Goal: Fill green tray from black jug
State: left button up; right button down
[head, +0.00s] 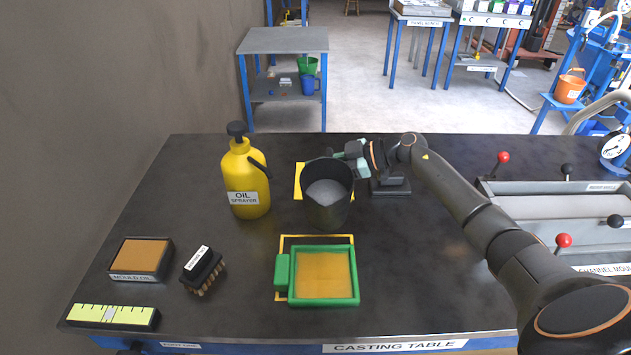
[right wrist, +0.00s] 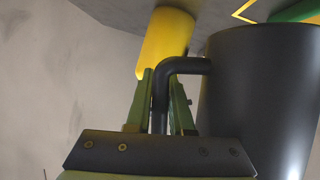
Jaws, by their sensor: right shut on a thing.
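The black jug (head: 327,209) is near the middle of the casting table, upright, with grey contents showing inside. It also fills the right side of the right wrist view (right wrist: 262,95). My right gripper (head: 343,154) is at the jug's far side, shut on its handle (right wrist: 160,112), which lies between the two fingers. I cannot tell whether the jug touches the table. The green tray (head: 318,302) lies flat in front of the jug, with a tan-orange surface inside its rim. My left gripper is not in view.
A yellow oil sprayer (head: 243,177) stands left of the jug. A mould oil box (head: 165,264), a brush (head: 203,265) and a yellow-green level (head: 112,316) lie at the left. Channel moulds with levers (head: 560,207) are at the right.

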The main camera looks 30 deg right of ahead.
pick_arm(q)
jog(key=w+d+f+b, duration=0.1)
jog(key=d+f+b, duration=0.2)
jog(key=b, duration=0.6)
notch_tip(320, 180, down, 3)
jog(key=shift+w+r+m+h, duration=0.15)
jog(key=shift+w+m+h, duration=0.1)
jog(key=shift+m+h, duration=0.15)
pick_arm(e)
jog(key=r+n, duration=0.1)
jog(key=r, duration=0.1)
jog(key=r+n+t, duration=0.1)
jog(key=r, duration=0.1)
jog(key=r+n+t+h, duration=0.1)
jog(key=r+n, duration=0.1)
jog(key=shift+w+d, duration=0.2)
jog(key=shift+w, duration=0.05)
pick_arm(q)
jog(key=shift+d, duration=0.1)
pick_arm(e)
jog(key=shift+s+t, duration=0.1)
jog(key=shift+t, duration=0.2)
jog(key=shift+s+a+r+n, duration=0.2)
jog(key=shift+r+n, duration=0.15)
jog(key=shift+n, duration=0.15)
